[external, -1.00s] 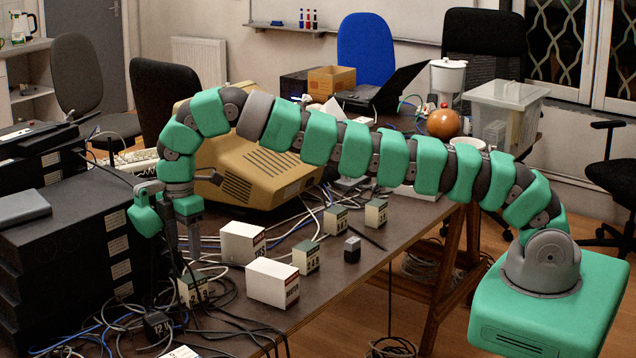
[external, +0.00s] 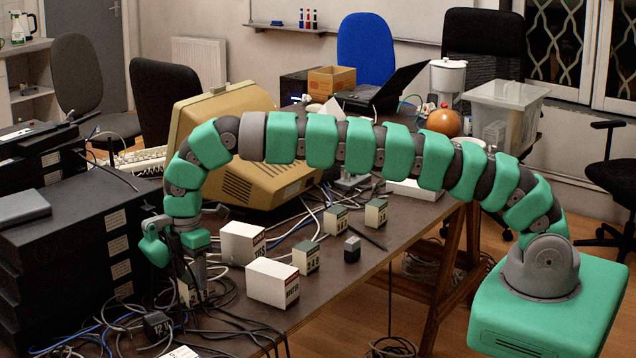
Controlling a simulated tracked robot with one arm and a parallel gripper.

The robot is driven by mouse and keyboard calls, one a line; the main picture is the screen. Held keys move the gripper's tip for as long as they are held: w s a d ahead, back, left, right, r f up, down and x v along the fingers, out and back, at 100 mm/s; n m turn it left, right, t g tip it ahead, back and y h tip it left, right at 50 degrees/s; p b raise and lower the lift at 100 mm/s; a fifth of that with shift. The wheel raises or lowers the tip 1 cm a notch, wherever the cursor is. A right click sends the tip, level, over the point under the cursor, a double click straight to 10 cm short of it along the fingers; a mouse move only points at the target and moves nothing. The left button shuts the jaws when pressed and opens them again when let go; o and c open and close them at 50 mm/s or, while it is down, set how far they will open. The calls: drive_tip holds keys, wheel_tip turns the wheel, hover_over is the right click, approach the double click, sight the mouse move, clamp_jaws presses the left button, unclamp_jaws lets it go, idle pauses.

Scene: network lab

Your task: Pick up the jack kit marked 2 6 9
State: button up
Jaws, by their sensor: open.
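Several small white boxes with green tops and printed marks stand on the dark table. One small marked box (external: 194,297) is at the left, beside the black stacked units, and partly hidden by my gripper. Its mark is too small to read surely. My gripper (external: 192,281) is open and points down, with its fingers at this box's upper part. I cannot tell whether they touch it. Other small boxes stand to the right: a front one (external: 306,257), a middle one (external: 336,220) and a back one (external: 376,213).
Two larger white boxes (external: 242,243) (external: 272,282) stand right of my gripper. Black stacked units (external: 60,250) rise close on its left. Loose cables and a black adapter (external: 157,326) lie around the small box.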

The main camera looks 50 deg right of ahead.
sight(191, 277)
wheel_tip(191, 277, down, 3)
drive_tip(key=shift+r, duration=0.1)
drive_tip(key=c, duration=1.1)
drive_tip(key=shift+r, duration=0.2)
drive_tip(key=shift+r+p, duration=2.4)
drive_tip(key=shift+r, duration=6.5)
